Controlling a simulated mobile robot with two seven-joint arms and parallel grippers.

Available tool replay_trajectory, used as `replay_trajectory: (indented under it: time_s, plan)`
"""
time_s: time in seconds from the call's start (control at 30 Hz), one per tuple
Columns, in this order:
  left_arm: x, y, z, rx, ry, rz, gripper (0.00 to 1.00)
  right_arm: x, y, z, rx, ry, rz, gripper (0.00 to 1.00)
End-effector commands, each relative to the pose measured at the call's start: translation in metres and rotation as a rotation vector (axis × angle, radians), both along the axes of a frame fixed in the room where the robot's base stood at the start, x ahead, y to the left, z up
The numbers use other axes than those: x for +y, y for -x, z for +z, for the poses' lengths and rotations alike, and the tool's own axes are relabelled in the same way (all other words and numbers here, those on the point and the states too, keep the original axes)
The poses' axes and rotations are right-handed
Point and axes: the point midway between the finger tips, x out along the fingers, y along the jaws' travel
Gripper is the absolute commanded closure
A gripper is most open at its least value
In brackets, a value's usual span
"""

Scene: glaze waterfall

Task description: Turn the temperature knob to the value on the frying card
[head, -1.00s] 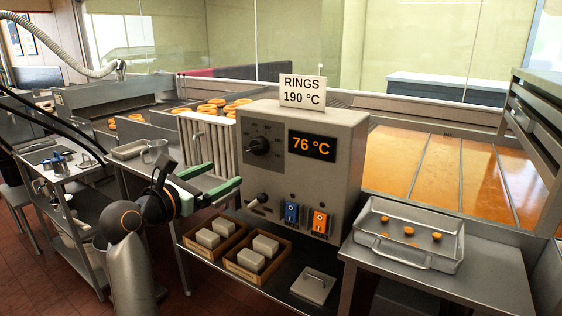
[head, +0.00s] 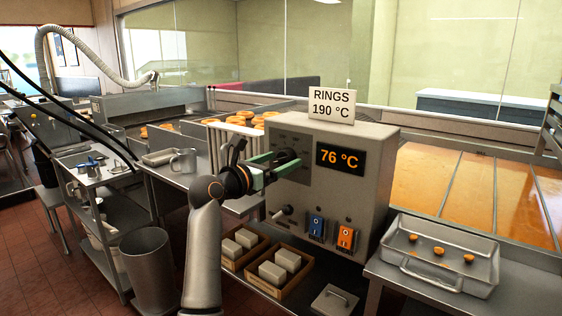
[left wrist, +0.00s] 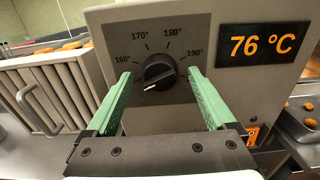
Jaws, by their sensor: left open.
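The frying card (head: 331,104) stands on top of the control box (head: 362,190) and reads RINGS 190 °C. The orange display (head: 340,159) reads 76 °C. The dark round temperature knob (head: 288,156) is on the box's front. In the left wrist view the knob (left wrist: 160,70) has marks for 160°, 170°, 180° and 190° above it, and its white pointer line lies toward the lower left, below 160°. My left gripper (head: 283,163) is open at the knob; in the left wrist view its green fingers (left wrist: 160,76) stand on either side, with gaps to the knob. My right gripper is out of view.
Below the knob are a lever switch (head: 281,212), a blue rocker switch (head: 316,226) and an orange one (head: 346,237). Wooden boxes with pale blocks (head: 262,290) sit underneath. A metal tray (head: 445,277) with orange rings stands at the right.

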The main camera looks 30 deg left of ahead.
Motion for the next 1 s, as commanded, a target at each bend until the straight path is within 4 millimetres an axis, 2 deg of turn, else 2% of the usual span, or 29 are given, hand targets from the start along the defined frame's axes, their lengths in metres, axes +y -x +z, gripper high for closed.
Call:
replay_trajectory:
  time_s: [0.13,0.43,1.0]
  plan:
    - [-0.0004,-0.0074,0.0003,0.000,-0.001,0.001,0.11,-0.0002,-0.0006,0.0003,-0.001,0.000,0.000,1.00]
    - [-0.0005,-0.0086,0.0002,0.000,-0.001,0.001,0.11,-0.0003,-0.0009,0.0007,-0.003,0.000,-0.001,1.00]
    - [-0.0007,-0.0084,-0.0001,0.000,-0.001,0.000,0.76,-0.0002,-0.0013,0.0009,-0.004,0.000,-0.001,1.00]
